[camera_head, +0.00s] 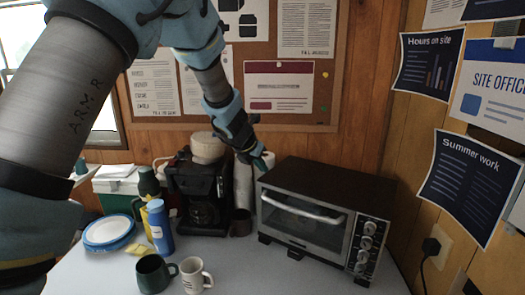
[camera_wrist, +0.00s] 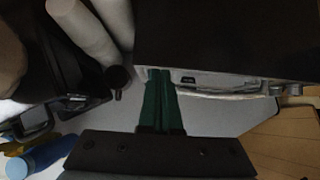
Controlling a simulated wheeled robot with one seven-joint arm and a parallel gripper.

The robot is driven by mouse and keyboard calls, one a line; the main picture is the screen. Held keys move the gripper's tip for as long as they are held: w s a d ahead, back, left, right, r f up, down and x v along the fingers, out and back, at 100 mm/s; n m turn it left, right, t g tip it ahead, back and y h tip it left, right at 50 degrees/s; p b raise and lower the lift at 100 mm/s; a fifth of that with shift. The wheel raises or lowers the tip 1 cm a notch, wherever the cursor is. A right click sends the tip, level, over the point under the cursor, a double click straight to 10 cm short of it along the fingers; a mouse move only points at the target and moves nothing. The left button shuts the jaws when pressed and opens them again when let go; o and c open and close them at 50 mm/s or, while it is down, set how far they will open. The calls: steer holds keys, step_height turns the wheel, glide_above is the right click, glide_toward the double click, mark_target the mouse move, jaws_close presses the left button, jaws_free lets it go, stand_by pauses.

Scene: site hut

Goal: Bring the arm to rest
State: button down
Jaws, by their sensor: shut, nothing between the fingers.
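My gripper (camera_head: 262,163) hangs at the back of the counter, near the top left corner of the toaster oven (camera_head: 290,178). In the wrist view my gripper's green fingers (camera_wrist: 161,78) lie together, shut and empty, by the front edge of the oven (camera_wrist: 230,40). I cannot tell whether they touch it. My arm (camera_head: 75,90) reaches in from the upper left of the head view and hides part of the wall and window.
A coffee maker (camera_head: 198,190) stands left of the oven, with paper rolls (camera_wrist: 85,30) between them. A blue bottle (camera_head: 160,227), plates (camera_head: 108,232), a dark green mug (camera_head: 152,274) and a white mug (camera_head: 196,276) stand at front left. The counter (camera_head: 240,270) before the oven is clear.

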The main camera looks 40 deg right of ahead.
steer(key=w+a+r+n+t, duration=0.3)
steer(key=w+a+r+n, duration=0.1)
steer(key=w+a+n, duration=0.5)
steer(key=w+a+f+n+t+y+b, duration=0.1)
steer(key=w+a+n+y+b, duration=0.2)
steer(key=a+n, duration=1.35)
steer(key=s+a+f+n+g+y, duration=0.1)
steer(key=s+a+f+n+y, duration=0.1)
steer(key=s+a+n, duration=0.5)
steer(key=a+f+n+g+y, duration=0.15)
steer(key=a+n, duration=0.25)
steer(key=a, duration=0.8)
steer(key=s+a+f+n+g, duration=0.1)
steer(key=s+a+n, duration=0.2)
steer(key=s+n, duration=0.3)
steer(key=s+a+f+n+g+b, duration=0.1)
steer(key=s+a+f+n, duration=0.1)
steer(key=s+n, duration=0.4)
steer(key=shift+s+a+g, duration=0.3)
steer(key=shift+a+g, duration=0.05)
steer(key=shift+a, duration=0.4)
